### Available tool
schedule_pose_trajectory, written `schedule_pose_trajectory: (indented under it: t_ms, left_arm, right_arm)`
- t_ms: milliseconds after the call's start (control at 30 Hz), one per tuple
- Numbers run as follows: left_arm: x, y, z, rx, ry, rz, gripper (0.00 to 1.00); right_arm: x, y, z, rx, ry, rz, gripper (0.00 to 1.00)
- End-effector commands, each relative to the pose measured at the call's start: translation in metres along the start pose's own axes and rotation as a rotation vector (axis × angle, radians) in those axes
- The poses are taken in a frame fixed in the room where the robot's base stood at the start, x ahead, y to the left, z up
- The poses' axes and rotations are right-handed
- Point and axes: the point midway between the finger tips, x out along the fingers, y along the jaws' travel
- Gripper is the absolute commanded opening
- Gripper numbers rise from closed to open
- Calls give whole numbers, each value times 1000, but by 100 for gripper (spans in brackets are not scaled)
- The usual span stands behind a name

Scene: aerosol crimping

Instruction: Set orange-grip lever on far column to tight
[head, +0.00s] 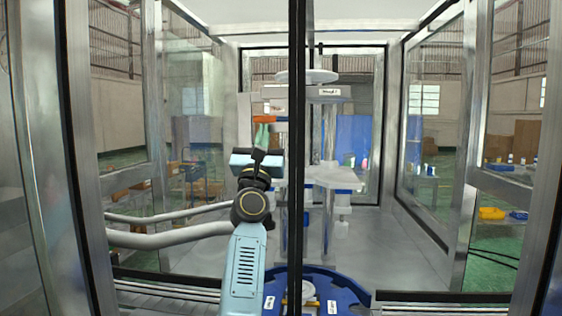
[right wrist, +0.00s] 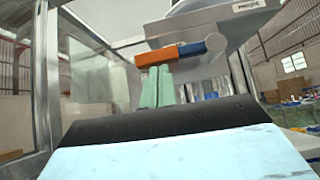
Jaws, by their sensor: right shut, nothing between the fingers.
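The orange-grip lever (head: 268,118) sits roughly level at the left of the far column, just under the pale labelled head. In the right wrist view the orange grip (right wrist: 160,55) points left and joins a blue piece (right wrist: 205,45) at its right, below a grey housing. My right gripper (head: 262,129) reaches into the enclosure from the front. Its green fingers (right wrist: 155,75) are shut and empty, with the tips at the underside of the orange grip. I cannot tell whether they touch it. My left gripper is not in view.
A dark upright frame bar (head: 296,160) stands in front of the machine, right of my arm. Two grey hoses (head: 165,228) run in from the left. A blue round fixture (head: 347,292) lies at the front. The grey floor (head: 375,245) at the right is clear.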

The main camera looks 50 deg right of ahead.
Motion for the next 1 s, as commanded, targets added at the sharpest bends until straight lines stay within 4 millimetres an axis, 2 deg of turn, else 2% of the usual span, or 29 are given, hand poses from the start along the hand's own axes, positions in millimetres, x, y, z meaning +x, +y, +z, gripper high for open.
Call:
schedule_pose_trajectory:
  t_ms: [600, 767, 1000]
  left_arm:
    - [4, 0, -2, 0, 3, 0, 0]
    - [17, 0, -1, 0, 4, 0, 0]
    - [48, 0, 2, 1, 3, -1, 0]
  right_arm:
    - [0, -2, -1, 5, -1, -8, 0]
    - [-11, -1, -11, 5, 0, -7, 0]
    - [-37, 2, -34, 8, 1, -4, 0]
